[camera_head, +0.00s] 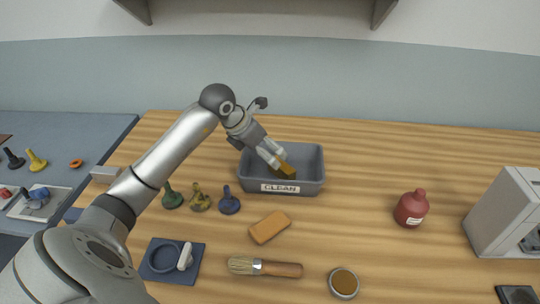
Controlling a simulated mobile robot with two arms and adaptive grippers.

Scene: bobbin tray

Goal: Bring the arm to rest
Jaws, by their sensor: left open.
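My left arm comes in from the left, and its gripper (271,153) is over the grey tray (312,184) labelled CLEAN. The gripper is open, with its tips pointing down and to the right into the tray. An ochre-yellow piece (284,171) lies in the tray close to the tips; whether they touch it I cannot tell. In front of the tray, to its left, stand a green bobbin-like piece (172,198), a mottled yellow-green one (200,201) and a blue one (229,204). My right gripper is not in view.
An orange block (269,227), a brush (278,268), a round tin (344,283) and a dark blue mat (150,274) with a ring lie in front. A red bottle (411,208) and a white machine (506,213) stand right. A blue-grey table (85,132) is left.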

